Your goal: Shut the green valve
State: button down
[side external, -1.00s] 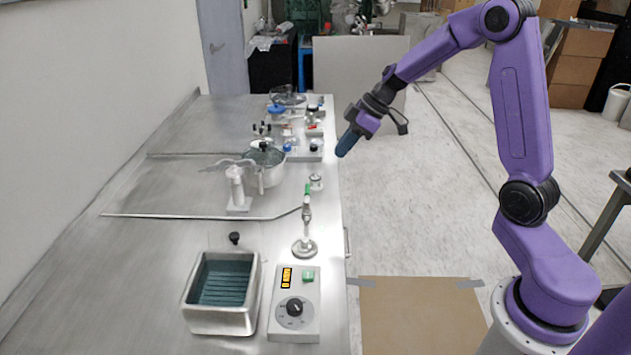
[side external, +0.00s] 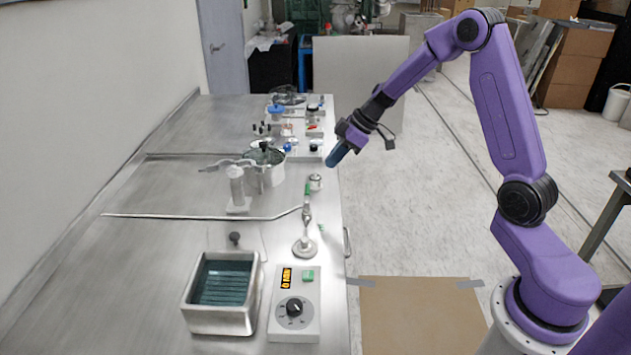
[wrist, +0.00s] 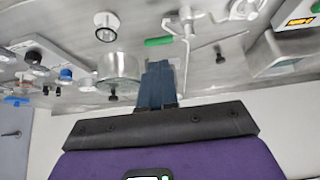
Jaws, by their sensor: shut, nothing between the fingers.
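The green valve handle (side external: 308,189) stands upright on the metal pipe fitting near the right edge of the bench. In the wrist view the green handle (wrist: 158,41) lies level across the picture, next to the pale pipe fitting. My gripper (side external: 331,163) is shut and empty, above the bench's right edge, up and to the right of the handle and apart from it. In the wrist view my gripper's blue fingers (wrist: 159,68) are together, just below the green handle in the picture.
A lidded metal pot (side external: 268,177) stands left of the valve. A small round metal fitting (side external: 316,181) stands close beside the handle. In front are a water-filled metal bath (side external: 189,313) and a control box (side external: 308,325). Free floor lies right of the bench.

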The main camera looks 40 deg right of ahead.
aim_at(308, 187)
jog(key=x, duration=0.8)
jog(key=shift+w+a+f, duration=0.1)
jog(key=shift+a+f, duration=0.05)
jog(key=shift+f, duration=0.2)
jog(key=shift+w+a+n+g, duration=0.1)
jog(key=shift+w+n+g, duration=0.2)
jog(key=shift+n, duration=0.3)
jog(key=n, duration=0.1)
jog(key=w+a+n+g+y, duration=0.1)
jog(key=n, duration=0.1)
jog(key=shift+w, duration=0.15)
jog(key=n+g, duration=0.1)
jog(key=w+a+n+g+y, duration=0.1)
jog(key=n, duration=0.1)
jog(key=shift+a+n, duration=0.2)
jog(key=shift+n, duration=0.1)
jog(key=a+n+g, duration=0.1)
jog(key=n, duration=0.1)
jog(key=n+g, duration=0.1)
jog(key=shift+w+a+n+g, duration=0.35)
jog(key=shift+a+n+g, duration=0.05)
jog(key=a+n+g, duration=0.1)
jog(key=n, duration=0.1)
jog(key=n+g+h, duration=0.1)
jog(key=shift+a+n, duration=0.4)
jog(key=shift+s, duration=0.1)
